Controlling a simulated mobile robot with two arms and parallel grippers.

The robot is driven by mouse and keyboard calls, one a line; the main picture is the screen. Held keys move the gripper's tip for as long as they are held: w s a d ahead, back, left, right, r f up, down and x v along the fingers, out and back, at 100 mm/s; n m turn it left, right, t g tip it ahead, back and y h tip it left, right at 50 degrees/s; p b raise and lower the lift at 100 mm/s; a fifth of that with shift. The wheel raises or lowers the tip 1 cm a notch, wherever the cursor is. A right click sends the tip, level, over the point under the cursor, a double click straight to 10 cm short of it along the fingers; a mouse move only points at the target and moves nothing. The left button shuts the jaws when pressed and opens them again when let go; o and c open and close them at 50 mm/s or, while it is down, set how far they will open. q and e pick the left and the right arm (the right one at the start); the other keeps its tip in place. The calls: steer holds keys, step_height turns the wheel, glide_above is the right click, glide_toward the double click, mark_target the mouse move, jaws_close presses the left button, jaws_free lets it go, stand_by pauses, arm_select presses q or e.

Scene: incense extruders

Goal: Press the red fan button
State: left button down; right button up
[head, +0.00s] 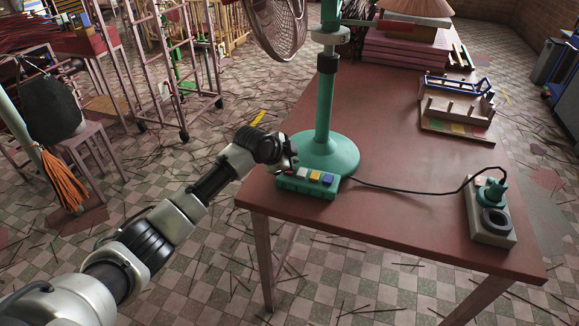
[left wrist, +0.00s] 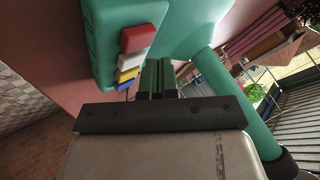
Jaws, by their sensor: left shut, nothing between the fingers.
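The green fan (head: 325,110) stands on the table with a button box (head: 308,187) at the front of its base. In the left wrist view, the red button (left wrist: 139,38) is at one end of a row, followed by white (left wrist: 137,62), yellow (left wrist: 127,76) and blue (left wrist: 124,86) buttons. My left gripper (head: 288,163) is at the red-button end of the box, partly hiding that end in the head view. In the left wrist view its closed, empty fingers (left wrist: 158,68) point towards the button row, beside the white button. I cannot tell whether they touch anything. My right gripper is out of view.
A black cable runs from the fan base to a power strip (head: 490,225) at the table's right. A wooden rack (head: 458,108) and pink stacked blocks (head: 405,47) stand farther back. The red table top (head: 400,215) is clear in front of the cable.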

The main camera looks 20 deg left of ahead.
arm_select(q)
step_height(320, 180, up, 5)
steer(key=p, duration=0.4)
steer(key=shift+p, duration=0.35)
stand_by(0.5)
